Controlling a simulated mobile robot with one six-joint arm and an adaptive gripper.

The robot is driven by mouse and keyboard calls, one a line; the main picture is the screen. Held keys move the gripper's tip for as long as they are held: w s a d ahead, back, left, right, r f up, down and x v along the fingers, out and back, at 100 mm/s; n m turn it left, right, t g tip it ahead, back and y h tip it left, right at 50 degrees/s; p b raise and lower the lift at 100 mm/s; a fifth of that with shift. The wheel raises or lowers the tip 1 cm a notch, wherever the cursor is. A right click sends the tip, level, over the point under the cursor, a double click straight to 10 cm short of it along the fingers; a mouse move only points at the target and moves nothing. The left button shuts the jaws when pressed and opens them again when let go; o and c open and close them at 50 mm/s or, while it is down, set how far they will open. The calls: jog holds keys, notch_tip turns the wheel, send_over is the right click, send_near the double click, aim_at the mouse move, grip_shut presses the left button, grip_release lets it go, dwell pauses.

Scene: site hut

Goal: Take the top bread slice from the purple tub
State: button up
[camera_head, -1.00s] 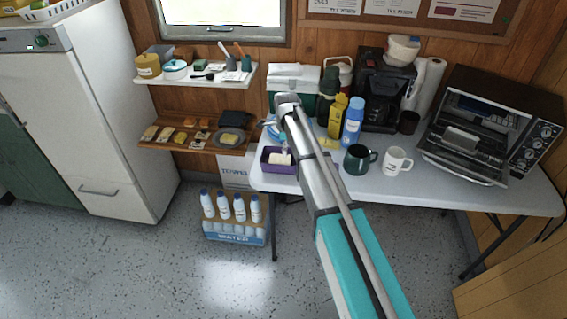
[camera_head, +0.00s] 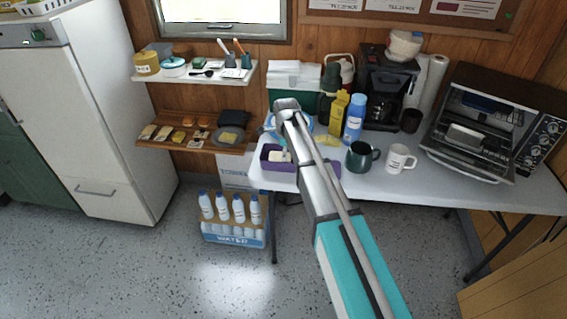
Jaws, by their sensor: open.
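The purple tub (camera_head: 266,161) stands at the left front edge of the white table. Pale bread (camera_head: 278,157) shows inside it; I cannot make out separate slices. My arm reaches over the table from below and covers part of the tub. My gripper (camera_head: 287,153) is mostly hidden behind my arm; a small grey part of it shows just over the bread. It is open, and I cannot tell whether it touches the bread.
A dark green mug (camera_head: 359,158) and a white mug (camera_head: 398,158) stand right of the tub. A blue bottle (camera_head: 353,119) and yellow bottle (camera_head: 337,112) stand behind. The open toaster oven (camera_head: 480,125) is at right. Wall shelves (camera_head: 175,143) are at left.

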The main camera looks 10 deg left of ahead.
jog(key=shift+f+b, duration=0.3)
jog(key=shift+f, duration=0.2)
jog(key=shift+c, duration=0.3)
jog(key=c, duration=0.6)
